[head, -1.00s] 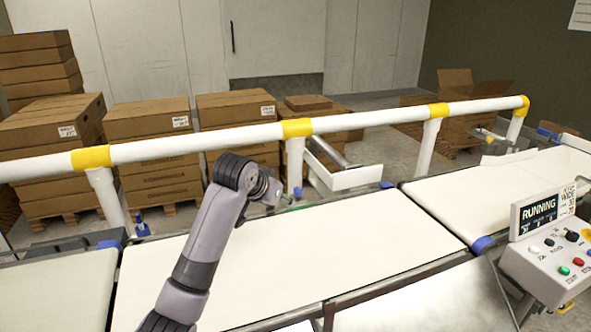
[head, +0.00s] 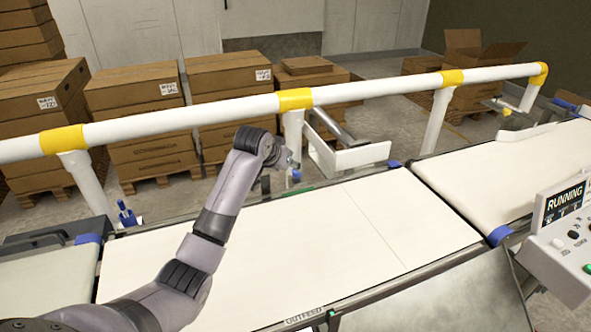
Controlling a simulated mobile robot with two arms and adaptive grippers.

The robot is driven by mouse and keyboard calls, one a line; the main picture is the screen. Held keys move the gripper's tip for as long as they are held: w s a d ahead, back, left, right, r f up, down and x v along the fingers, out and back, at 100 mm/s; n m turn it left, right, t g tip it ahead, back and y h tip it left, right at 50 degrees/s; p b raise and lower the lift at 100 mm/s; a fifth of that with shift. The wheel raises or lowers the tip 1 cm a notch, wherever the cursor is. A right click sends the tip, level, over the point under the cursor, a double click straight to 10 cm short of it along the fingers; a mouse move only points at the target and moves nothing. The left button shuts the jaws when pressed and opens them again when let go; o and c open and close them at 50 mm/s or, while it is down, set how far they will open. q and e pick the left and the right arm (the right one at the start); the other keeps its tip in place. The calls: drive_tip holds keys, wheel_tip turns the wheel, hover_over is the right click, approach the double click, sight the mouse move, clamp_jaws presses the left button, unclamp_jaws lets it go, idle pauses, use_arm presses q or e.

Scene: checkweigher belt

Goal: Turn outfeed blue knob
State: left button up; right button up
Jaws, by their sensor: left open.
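My left gripper (head: 289,161) is small in the head view, above the far edge of the outfeed belt (head: 300,250), close to a white rail post. It is open, and no object shows in it. A small blue part (head: 296,175) shows just below the gripper, at the far side of the belt; whether they touch cannot be told. Another blue knob-like part (head: 127,214) stands upright at the belt's far left corner. My right gripper is not in view.
A white rail (head: 200,115) with yellow joints runs behind the belts. A white tray-like bracket (head: 350,156) sits right of the gripper. A control panel (head: 560,250) with a RUNNING display is at right. Boxes (head: 155,125) stand behind. The belt is clear.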

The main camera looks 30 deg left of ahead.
sight(295, 172)
use_arm(q)
drive_tip(key=x, duration=0.8)
drive_tip(key=shift+w, duration=0.1)
drive_tip(key=shift+c, duration=0.4)
clamp_jaws()
